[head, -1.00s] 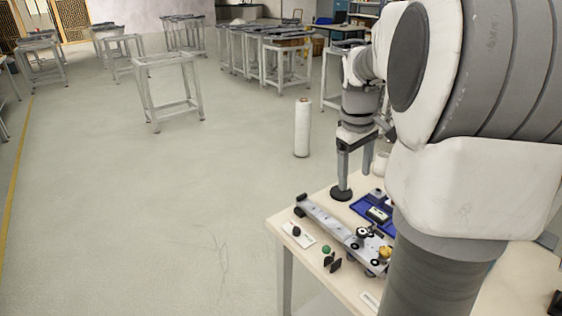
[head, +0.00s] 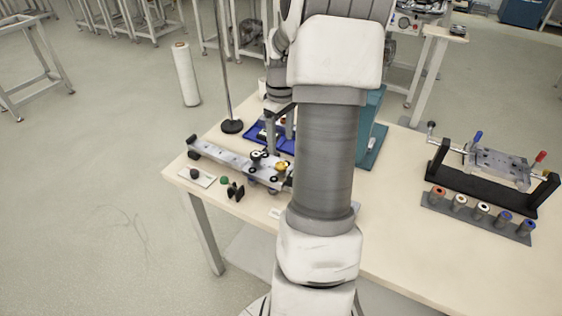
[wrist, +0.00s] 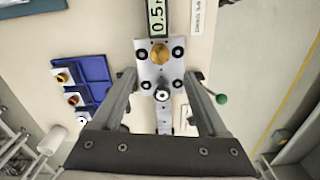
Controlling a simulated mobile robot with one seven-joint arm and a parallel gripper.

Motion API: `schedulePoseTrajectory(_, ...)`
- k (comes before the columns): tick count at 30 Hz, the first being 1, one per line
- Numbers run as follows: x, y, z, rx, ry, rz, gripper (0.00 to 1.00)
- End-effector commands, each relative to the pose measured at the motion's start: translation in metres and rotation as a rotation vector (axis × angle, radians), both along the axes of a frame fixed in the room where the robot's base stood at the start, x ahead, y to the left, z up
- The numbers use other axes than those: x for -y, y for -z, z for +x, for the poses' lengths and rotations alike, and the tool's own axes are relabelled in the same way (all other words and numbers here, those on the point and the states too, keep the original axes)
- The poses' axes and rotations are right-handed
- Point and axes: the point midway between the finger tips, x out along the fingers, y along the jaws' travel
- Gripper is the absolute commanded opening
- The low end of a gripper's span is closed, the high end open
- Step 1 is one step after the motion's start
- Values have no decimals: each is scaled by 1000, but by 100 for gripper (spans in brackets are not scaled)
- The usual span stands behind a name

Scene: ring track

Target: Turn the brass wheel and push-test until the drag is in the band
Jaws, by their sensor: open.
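The brass wheel (head: 281,167) sits on the grey carriage (head: 263,178) at the near end of a metal track (head: 219,157). In the wrist view the brass wheel (wrist: 160,53) is on a light plate with dark rollers at its corners. A display (wrist: 157,18) beside it reads about 0.5, its unit cut off. My gripper (wrist: 160,75) is open and empty, one finger on each side of the carriage's line, apart from the wheel. In the head view my arm hides part of the gripper and carriage.
A blue tray (wrist: 97,76) with brass-centred parts lies left of the carriage in the wrist view. A green knob (head: 225,181) and black parts lie beside the track. A black-framed fixture (head: 478,185) and several coloured cylinders (head: 482,211) stand at the right. The front table edge is close.

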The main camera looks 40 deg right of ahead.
Motion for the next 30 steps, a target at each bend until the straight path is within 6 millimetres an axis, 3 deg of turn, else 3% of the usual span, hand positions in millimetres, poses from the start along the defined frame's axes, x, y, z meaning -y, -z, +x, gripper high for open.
schedulePoseTrajectory(6, 0, 48, 0, -2, 0, 2, 76)
schedulePoseTrajectory(12, 0, 75, 0, -2, 1, 1, 76)
schedulePoseTrajectory(25, 0, 83, 0, 0, 0, -2, 76)
schedulePoseTrajectory(30, 0, 83, 0, 0, 0, -2, 46)
